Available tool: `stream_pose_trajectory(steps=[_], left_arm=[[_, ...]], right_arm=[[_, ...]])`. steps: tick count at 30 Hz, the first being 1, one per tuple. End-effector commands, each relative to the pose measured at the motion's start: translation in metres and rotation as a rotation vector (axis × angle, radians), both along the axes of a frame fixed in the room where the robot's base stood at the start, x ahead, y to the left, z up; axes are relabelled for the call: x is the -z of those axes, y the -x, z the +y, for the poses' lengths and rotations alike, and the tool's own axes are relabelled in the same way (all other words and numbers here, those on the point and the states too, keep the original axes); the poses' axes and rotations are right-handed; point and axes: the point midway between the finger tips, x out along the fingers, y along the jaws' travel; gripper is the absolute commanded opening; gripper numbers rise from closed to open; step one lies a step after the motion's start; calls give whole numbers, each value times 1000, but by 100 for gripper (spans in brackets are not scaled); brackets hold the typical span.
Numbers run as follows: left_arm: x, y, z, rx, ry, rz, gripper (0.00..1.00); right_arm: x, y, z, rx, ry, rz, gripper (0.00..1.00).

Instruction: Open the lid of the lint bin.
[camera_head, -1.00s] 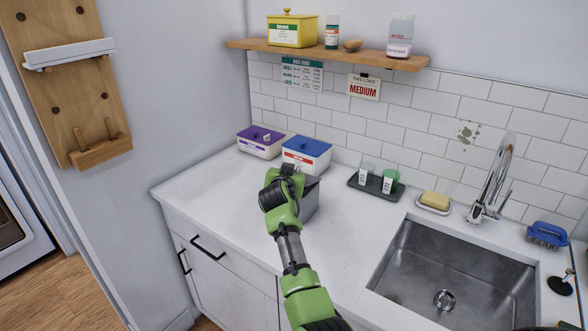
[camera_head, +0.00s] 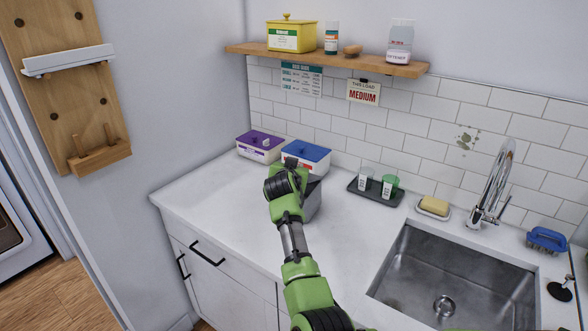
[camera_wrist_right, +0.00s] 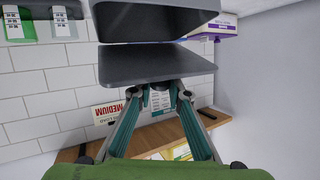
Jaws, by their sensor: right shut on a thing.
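The grey lint bin (camera_head: 313,205) stands on the counter in front of the blue-lidded box, mostly hidden behind my right arm. In the right wrist view, which looks upside down, its dark grey body (camera_wrist_right: 155,22) shows with the flat grey lid (camera_wrist_right: 158,66) apart from it. Wall tiles show through the gap at one side. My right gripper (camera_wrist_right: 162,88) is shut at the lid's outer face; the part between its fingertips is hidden. In the head view, my right wrist covers the fingertips. My left gripper is not in view.
A purple-lidded box (camera_head: 260,146) and a blue-lidded box (camera_head: 306,156) stand behind the bin. A dark tray (camera_head: 375,193) with two cups is to the right, then soap (camera_head: 434,206) and the sink (camera_head: 455,265). A wooden shelf (camera_head: 330,58) hangs above. The counter's left front is clear.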

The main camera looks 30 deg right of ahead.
Motion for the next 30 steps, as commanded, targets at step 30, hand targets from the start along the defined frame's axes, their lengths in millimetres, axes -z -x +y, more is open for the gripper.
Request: stream_pose_trajectory(steps=[30], left_arm=[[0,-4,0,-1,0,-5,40]], right_arm=[[-2,0,0,0,2,-5,33]])
